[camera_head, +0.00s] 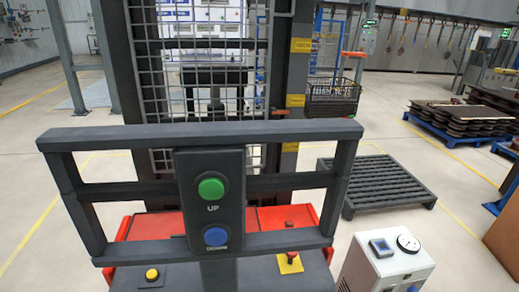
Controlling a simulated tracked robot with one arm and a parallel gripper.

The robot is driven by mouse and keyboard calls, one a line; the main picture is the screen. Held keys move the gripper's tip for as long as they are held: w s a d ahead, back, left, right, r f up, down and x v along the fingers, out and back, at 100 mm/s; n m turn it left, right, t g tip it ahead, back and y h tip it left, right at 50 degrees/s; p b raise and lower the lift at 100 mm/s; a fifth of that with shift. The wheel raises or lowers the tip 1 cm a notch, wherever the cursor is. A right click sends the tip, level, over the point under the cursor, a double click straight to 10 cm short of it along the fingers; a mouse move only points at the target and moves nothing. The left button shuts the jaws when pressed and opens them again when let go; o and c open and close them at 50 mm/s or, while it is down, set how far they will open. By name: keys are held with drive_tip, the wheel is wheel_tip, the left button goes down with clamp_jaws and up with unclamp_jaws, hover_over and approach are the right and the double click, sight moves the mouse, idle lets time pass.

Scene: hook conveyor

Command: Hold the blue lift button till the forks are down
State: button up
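The blue lift button (215,236) is a round button low on a dark control panel (211,212). A label under it is too small to read. Above it is a green button (210,187) marked UP. The panel sits in the middle of a dark handle frame (120,136) on a red and black lift truck (262,216). The truck's mast (296,60) and mesh guard (150,75) rise behind it. I cannot make out the forks or their height; the truck hides that area. My gripper is not in view, and nothing is seen touching the blue button.
A white box with a gauge (385,265) stands at right, near a dark slatted pallet (378,183). Stacked parts (465,118) lie farther right. Left floor is clear.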

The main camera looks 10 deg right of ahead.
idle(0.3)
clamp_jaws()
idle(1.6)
